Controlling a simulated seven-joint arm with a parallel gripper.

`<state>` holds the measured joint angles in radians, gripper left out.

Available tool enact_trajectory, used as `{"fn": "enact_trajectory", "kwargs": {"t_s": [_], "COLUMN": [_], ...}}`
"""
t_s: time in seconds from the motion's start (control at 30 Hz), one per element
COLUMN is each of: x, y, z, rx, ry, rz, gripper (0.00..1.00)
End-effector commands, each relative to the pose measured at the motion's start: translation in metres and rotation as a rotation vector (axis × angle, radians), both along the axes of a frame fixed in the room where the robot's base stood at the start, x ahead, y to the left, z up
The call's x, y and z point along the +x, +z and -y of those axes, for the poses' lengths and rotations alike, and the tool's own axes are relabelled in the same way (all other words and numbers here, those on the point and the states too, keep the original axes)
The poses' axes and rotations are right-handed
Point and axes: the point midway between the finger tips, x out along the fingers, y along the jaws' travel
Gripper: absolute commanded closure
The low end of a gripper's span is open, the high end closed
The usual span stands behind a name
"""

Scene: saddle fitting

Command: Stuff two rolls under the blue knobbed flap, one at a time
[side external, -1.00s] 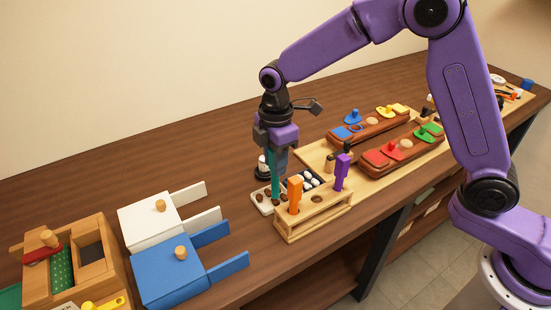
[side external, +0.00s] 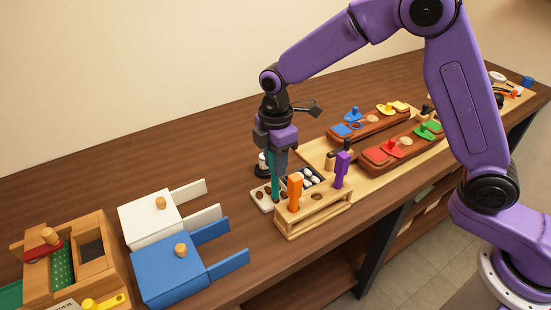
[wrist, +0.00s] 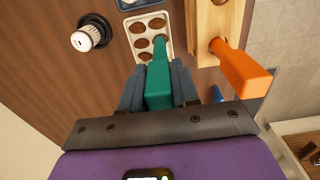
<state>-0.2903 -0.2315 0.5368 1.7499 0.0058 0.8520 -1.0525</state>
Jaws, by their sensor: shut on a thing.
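My gripper (wrist: 160,88) is shut on a teal handle (wrist: 159,85), which also shows upright in the side view (side external: 275,184). Its lower end is at a small pale tray (wrist: 135,21) with several brown oval spots, rolls or hollows; I cannot tell which. Whether the tip touches anything is hidden. A blue box (side external: 160,275) with a flat top and wooden knob (side external: 180,250) stands at the front left. A smaller blue knobbed piece (side external: 352,115) sits on the far reddish-brown board. I see no roll under either.
A wooden rack (side external: 318,212) with orange (side external: 295,190) and purple (side external: 342,170) handles stands just right of the pale tray. A black-and-white round thing (wrist: 90,36) is close by. A white knobbed box (side external: 150,216) stands behind the blue one. Bare table lies between boxes and tray.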

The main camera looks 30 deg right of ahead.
Motion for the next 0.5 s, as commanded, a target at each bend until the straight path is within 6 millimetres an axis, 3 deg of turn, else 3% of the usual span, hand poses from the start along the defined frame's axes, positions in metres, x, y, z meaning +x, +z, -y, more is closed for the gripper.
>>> {"fn": "enact_trajectory", "kwargs": {"t_s": [0.5], "x": [0.0000], "y": [-0.0062], "z": [0.0001], "rx": [0.000], "ry": [0.000], "rz": [0.000], "gripper": [0.92]}}
